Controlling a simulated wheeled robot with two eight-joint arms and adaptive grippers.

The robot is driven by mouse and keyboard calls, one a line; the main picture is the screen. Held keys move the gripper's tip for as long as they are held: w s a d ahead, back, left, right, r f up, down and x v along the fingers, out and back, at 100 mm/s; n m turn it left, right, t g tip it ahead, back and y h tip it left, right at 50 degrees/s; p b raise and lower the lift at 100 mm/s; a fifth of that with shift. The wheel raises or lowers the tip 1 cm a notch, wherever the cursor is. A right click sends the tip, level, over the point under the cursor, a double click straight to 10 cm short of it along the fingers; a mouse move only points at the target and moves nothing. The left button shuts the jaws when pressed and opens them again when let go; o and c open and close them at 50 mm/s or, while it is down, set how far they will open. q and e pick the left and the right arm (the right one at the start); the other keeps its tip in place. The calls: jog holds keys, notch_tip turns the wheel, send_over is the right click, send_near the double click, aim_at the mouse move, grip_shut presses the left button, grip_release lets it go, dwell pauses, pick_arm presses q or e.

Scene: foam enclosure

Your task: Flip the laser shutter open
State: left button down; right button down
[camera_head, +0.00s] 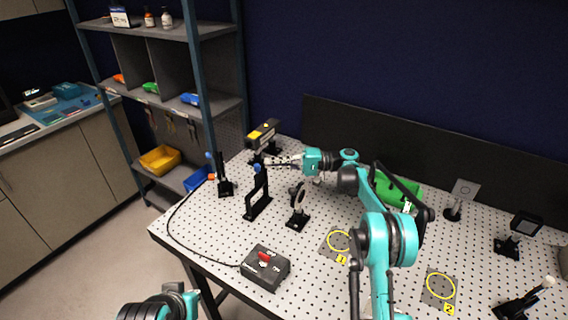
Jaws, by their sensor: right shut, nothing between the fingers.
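The laser (263,133) is a dark box with a yellow label at the back left of the perforated table. In front of it stands a black upright plate (258,192) on a foot, with a blue knob (257,168) at its top; it looks like the shutter. My right gripper (268,161) reaches in from the right, shut and empty, its tips close to the blue knob and just in front of the laser. I cannot tell whether they touch. My left arm shows at the bottom edge; its gripper is out of view.
A green bin (398,189) lies behind my right arm.

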aim_at(259, 174)
jog(key=shift+s+a, duration=0.4)
jog(key=shift+a, duration=0.05)
jog(key=shift+s+a, duration=0.7)
jog(key=shift+s, duration=0.3)
